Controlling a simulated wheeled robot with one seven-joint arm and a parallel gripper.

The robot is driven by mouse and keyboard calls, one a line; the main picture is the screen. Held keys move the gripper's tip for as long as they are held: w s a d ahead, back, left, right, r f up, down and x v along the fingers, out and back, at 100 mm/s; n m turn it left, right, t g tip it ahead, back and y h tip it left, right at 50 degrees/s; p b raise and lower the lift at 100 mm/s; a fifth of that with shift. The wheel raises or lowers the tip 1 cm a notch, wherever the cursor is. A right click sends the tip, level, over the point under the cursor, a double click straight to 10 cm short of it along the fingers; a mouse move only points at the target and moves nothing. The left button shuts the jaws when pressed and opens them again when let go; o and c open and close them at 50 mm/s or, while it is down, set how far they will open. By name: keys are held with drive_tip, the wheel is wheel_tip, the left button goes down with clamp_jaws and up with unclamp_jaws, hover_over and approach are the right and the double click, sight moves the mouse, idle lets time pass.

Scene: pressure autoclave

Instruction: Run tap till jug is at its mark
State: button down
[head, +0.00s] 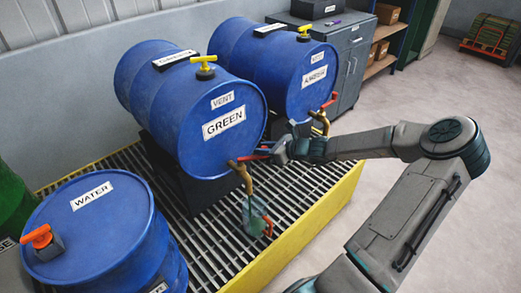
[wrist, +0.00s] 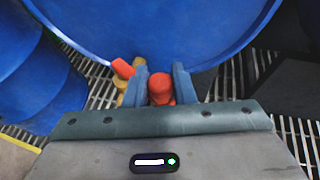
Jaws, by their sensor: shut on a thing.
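The blue drum labelled GREEN (head: 222,125) lies on its side on a dark stand. Its brass tap (head: 243,178) has a red lever (head: 258,157) and points down over the jug. My gripper (head: 277,152) is shut on the red lever; in the wrist view the lever's red end (wrist: 160,88) sits between the two fingers, with the brass body (wrist: 132,92) to the left. The clear jug (head: 252,214) with an orange-red handle stands on the grating below the tap. Its mark and liquid level are too small to tell.
A second blue drum (head: 283,70) with its own red-lever tap (head: 321,118) lies to the right. A WATER drum (head: 103,230) stands at front left. The yellow-edged grating (head: 310,190) is bare right of the jug. Yellow vent handles (head: 204,62) top the lying drums.

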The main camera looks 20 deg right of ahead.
drive_tip(key=c, duration=1.2)
unclamp_jaws()
drive_tip(key=p+v, duration=0.2)
drive_tip(key=v, duration=1.2)
drive_tip(key=shift+f, duration=0.15)
